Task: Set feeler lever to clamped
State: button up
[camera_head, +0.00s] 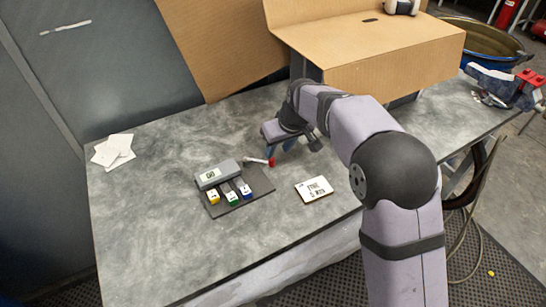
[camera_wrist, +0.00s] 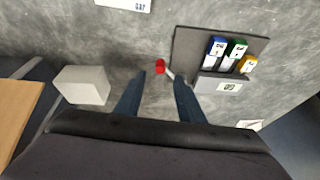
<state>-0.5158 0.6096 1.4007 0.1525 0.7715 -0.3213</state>
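A dark base plate (camera_head: 256,184) lies on the table with a grey housing (camera_head: 217,173) and yellow, green and blue labelled blocks. A light lever (camera_head: 257,160) with a red tip (camera_head: 271,162) sticks out past the plate's edge towards my gripper. I take this to be the feeler lever; its clamped mark is not readable. In the wrist view the red tip (camera_wrist: 160,66) lies between and just beyond my fingertips, with part of the lever near the right finger. My gripper (camera_wrist: 160,80) is open and empty, just above the table; contact with the lever cannot be told.
A white lettered card (camera_head: 314,189) lies in front of my gripper. Several white papers (camera_head: 114,150) lie at the far left. A pale grey block (camera_wrist: 82,85) is left of my fingers in the wrist view. A cardboard box (camera_head: 395,70) stands behind. The front left of the table is clear.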

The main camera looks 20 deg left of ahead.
aim_at(272, 160)
jog(key=shift+w+a+n, duration=0.1)
jog(key=shift+n, duration=0.3)
jog(key=shift+p+x, duration=1.3)
jog(key=shift+x, duration=2.35)
jog(key=shift+c, duration=0.3)
grip_shut()
